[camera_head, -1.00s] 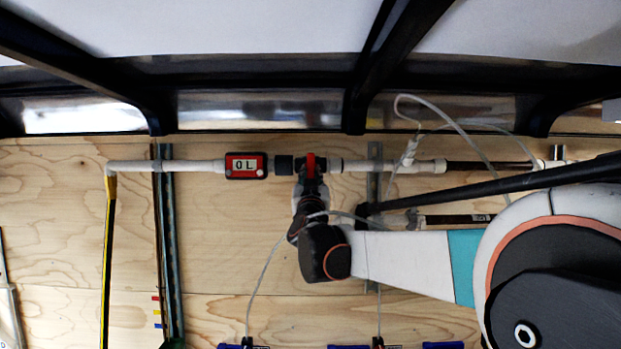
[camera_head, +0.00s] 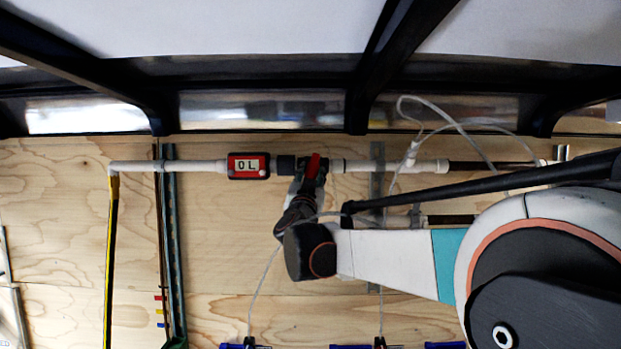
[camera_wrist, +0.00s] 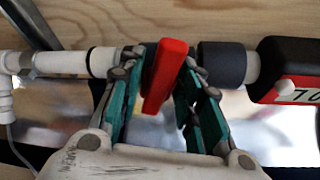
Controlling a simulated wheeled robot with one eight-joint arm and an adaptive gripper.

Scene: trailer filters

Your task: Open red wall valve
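The red valve handle (camera_head: 313,165) sits on the white wall pipe, just right of a black fitting, and leans slightly to the right at its top. In the wrist view the red handle (camera_wrist: 165,76) stands between the two fingers of my gripper (camera_wrist: 164,68), tilted a little. The fingers are drawn in close on both sides of it, the right one appearing to touch; the exact contact on the left is hard to see. In the head view my gripper (camera_head: 309,180) reaches up to the valve from below, partly hidden by its own wrist.
A thin clear hose (camera_head: 450,122) loops at the right. Black frame bars (camera_head: 372,70) cross above. Plywood wall (camera_head: 225,225) lies behind.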

